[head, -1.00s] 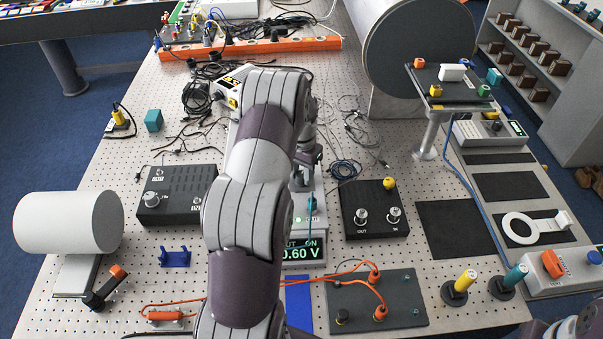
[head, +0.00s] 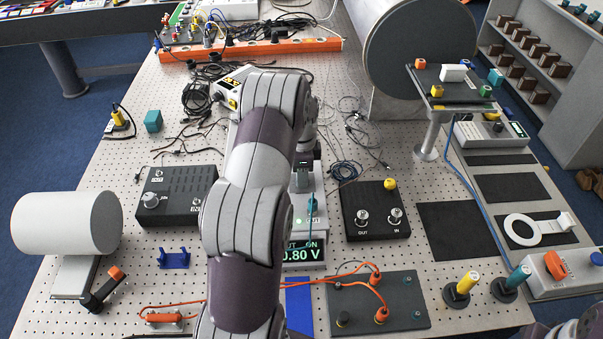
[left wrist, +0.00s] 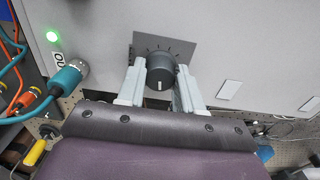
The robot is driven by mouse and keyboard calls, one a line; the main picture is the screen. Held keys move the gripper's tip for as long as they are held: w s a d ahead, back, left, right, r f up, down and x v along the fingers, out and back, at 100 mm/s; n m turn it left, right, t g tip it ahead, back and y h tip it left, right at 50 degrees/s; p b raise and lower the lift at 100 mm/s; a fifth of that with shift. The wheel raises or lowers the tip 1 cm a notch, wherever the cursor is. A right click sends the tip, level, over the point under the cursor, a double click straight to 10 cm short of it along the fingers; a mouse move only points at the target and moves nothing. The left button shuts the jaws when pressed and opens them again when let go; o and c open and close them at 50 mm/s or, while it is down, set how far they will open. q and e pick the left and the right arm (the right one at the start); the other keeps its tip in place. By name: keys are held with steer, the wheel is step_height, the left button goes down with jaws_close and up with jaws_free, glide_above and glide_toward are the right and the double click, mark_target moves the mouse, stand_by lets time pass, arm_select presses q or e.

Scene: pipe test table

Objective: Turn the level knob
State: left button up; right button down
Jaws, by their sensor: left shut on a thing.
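The level knob (left wrist: 160,72) is a dark round knob with a white mark, on a grey panel with a dark scale plate behind it. My left gripper (left wrist: 159,84) has one finger on each side of the knob and is shut on it. The white mark points down in the left wrist view. In the head view my left arm hides the knob. The device's display (head: 301,252) reads 0.80 V and "ON", partly covered by my arm.
A teal plug (left wrist: 66,80) and a lit green lamp (left wrist: 52,37) are left of the knob. A black box (head: 372,211) with OUT and IN connectors stands right of the device. Orange cables (head: 350,277) run to a dark board (head: 402,290) in front.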

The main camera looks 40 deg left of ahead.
arm_select(q)
steer(key=shift+w+r+m, duration=0.15)
steer(key=shift+m, duration=1.65)
steer(key=o, duration=1)
steer(key=shift+o, duration=0.2)
steer(key=shift+d, duration=0.1)
